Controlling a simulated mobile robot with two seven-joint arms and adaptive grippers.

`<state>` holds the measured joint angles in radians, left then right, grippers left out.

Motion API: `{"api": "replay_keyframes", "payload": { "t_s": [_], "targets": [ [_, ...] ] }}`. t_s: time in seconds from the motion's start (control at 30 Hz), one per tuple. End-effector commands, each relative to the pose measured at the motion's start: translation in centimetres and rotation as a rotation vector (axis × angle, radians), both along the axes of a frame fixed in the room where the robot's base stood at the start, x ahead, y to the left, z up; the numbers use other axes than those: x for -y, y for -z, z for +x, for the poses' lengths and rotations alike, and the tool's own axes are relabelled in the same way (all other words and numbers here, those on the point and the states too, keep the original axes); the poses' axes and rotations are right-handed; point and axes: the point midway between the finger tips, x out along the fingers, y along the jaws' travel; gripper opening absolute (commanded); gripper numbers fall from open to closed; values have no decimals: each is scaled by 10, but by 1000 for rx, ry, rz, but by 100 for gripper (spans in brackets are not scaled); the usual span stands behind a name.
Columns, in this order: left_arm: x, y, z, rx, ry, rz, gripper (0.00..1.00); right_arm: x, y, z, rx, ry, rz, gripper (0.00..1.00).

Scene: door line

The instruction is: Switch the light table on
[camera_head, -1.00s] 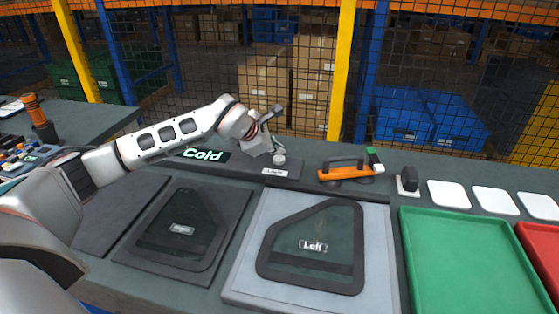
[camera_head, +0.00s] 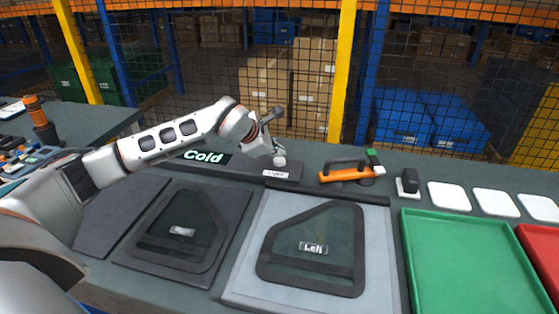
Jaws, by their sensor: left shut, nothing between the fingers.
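The light table (camera_head: 242,282) is a pale grey panel at front centre, with a dark-framed window piece labelled Left (camera_head: 311,247) lying on it. Its surface looks evenly grey, and I cannot tell any glow. Behind it, a dark bar carries a label, partly legible as Light (camera_head: 276,174), with a small pale knob (camera_head: 279,161) just above it. My left gripper (camera_head: 277,151) is shut and empty, pointing down at the knob. Its fingertips are at or very close to the knob; I cannot tell whether they touch. My right gripper is not in view.
A lit Cold sign (camera_head: 204,156) sits behind my left forearm. A dark panel with another window piece (camera_head: 182,231) lies to the left. A green tray (camera_head: 468,262) and white pads (camera_head: 496,202) are farther right.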

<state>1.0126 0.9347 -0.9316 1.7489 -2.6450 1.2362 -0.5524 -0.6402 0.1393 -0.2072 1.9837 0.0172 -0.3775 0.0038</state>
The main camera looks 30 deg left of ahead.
Motion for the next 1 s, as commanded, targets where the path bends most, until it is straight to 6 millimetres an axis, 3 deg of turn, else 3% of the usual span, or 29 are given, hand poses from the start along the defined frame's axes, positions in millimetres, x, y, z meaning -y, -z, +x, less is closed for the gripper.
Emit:
{"api": "replay_keyframes", "payload": {
  "t_s": [1.0],
  "targets": [
    [0,10,0,0,0,0,0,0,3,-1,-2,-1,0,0]
  ]
}}
